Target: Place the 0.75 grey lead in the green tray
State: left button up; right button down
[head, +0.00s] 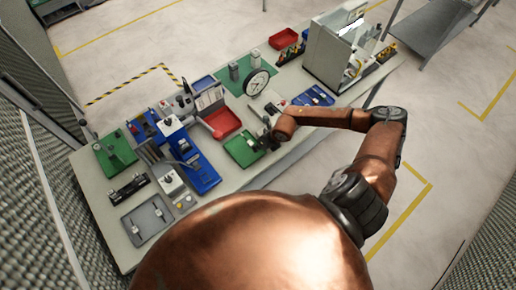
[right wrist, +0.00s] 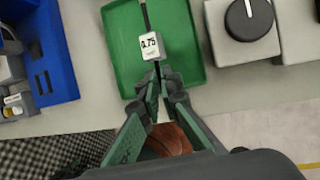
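The green tray (head: 233,145) lies near the table's front edge, and it fills the upper middle of the right wrist view (right wrist: 120,55). The grey lead (right wrist: 151,47) carries a white tag reading 0.75 and a dark cable running up the picture. It appears over or inside the tray; I cannot tell whether it touches the floor of it. My right gripper (right wrist: 161,78) is at the lead's near end, its fingertips close together and seemingly shut on it. In the head view the right gripper (head: 268,142) is at the tray's right side, small and dark. My left gripper is not in view.
A red tray (head: 222,122) sits behind the green one. A blue holder (head: 202,175) stands to its left and shows in the right wrist view (right wrist: 60,70). A grey block with a black knob (right wrist: 249,18) is close on the right. A dial gauge (head: 257,83) stands farther back.

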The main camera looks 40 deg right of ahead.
aim_at(258, 153)
jog(key=shift+w+d+f, duration=0.3)
jog(key=shift+w+f, duration=0.1)
jog(key=shift+f, duration=0.2)
notch_tip(258, 153, down, 3)
jog(key=shift+w+d+r+p, duration=0.15)
jog(key=shift+p, duration=0.5)
jog(key=shift+f, duration=0.45)
jog(key=c, duration=2.4)
grip_release()
jog(key=b+v, duration=0.1)
jog(key=v, duration=1.1)
jog(key=shift+b, duration=0.3)
